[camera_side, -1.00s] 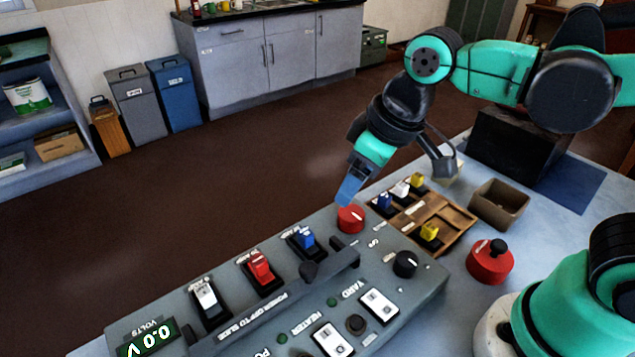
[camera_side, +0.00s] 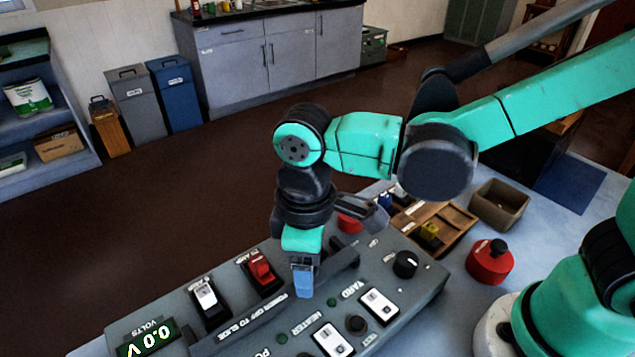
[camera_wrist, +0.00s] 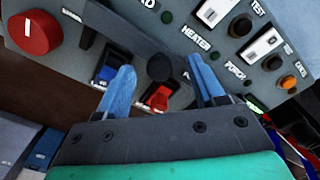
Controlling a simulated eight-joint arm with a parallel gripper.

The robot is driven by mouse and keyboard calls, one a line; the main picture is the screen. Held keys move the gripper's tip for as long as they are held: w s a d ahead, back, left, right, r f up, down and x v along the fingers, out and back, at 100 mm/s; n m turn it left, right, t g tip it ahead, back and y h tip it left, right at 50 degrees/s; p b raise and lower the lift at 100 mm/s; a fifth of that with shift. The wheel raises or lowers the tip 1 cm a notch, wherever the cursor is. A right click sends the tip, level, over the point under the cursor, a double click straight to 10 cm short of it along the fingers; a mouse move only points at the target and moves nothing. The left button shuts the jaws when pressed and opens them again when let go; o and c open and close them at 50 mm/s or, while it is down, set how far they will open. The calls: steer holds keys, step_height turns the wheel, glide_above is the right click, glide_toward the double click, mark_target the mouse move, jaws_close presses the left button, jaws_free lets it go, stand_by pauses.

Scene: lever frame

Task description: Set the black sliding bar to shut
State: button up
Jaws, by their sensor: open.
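The black sliding bar (camera_side: 343,258) runs along the control panel (camera_side: 405,295) in the side view, in front of a row of coloured switches. Its middle part is hidden behind my gripper (camera_side: 303,292), which points down at it. In the wrist view the bar (camera_wrist: 125,38) carries a round black knob (camera_wrist: 160,67). My gripper (camera_wrist: 160,64) is open there, with one blue finger on each side of the knob. I cannot tell whether either finger touches it.
A red switch (camera_side: 260,268) and a white switch (camera_side: 206,297) stand up beside the bar. A black dial (camera_side: 405,264) and a red knob (camera_side: 349,223) are on the panel's right part.

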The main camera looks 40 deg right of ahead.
steer(key=shift+f, duration=0.1)
jaws_close()
stand_by(1.4)
